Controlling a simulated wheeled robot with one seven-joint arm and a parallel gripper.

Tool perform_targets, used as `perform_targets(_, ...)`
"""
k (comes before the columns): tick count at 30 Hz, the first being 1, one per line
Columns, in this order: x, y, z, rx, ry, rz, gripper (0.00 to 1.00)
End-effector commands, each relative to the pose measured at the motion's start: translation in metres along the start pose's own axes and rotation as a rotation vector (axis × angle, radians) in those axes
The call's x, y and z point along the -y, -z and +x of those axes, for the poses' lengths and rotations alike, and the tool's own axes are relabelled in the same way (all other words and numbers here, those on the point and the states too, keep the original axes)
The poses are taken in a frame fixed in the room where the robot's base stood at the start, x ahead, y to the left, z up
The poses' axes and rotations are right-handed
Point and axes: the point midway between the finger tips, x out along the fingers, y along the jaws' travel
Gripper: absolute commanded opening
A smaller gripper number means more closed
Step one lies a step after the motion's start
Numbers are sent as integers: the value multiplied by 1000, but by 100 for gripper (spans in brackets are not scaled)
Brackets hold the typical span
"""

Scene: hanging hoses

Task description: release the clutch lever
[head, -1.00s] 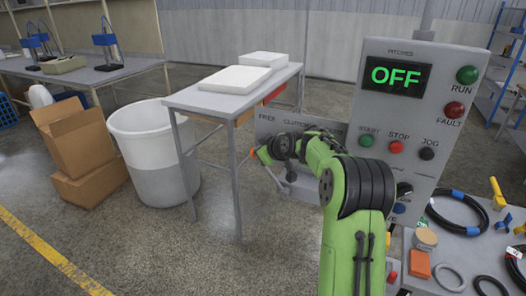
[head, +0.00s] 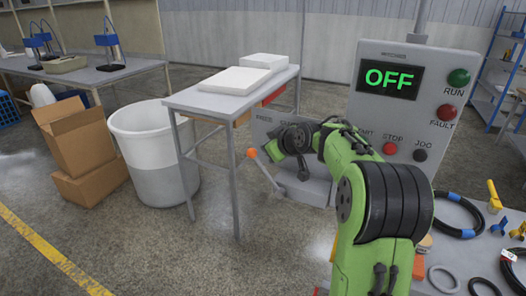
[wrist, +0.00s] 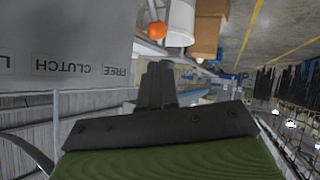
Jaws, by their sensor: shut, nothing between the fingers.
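The clutch lever (head: 268,174) is a grey rod with an orange knob (head: 252,153). In the head view it leans up and left from its mount, with the knob left of the FREE label on the grey panel (head: 265,122). In the upside-down wrist view, the orange knob (wrist: 156,30) shows beyond the fingertips, beside the panel's FREE and CLUTCH labels (wrist: 80,68). My gripper (wrist: 158,68) is shut and empty, apart from the knob in the picture. In the head view my dark wrist is right of the knob; the fingertips cannot be made out.
The control box (head: 415,120) reads OFF and stands right of the lever, partly behind my arm. A grey table (head: 205,102) with white slabs is behind the lever. A white bin (head: 155,155) and cardboard boxes (head: 80,150) stand left. A bench with hoses (head: 458,215) is at right.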

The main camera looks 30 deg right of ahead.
Motion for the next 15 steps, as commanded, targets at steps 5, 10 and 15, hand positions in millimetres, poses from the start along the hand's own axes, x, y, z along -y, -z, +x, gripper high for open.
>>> perform_targets(5,-2,2,-29,1,-5,0,0)
perform_targets(10,-1,2,-36,2,-4,1,0)
perform_targets(15,-1,2,-36,2,-3,1,0)
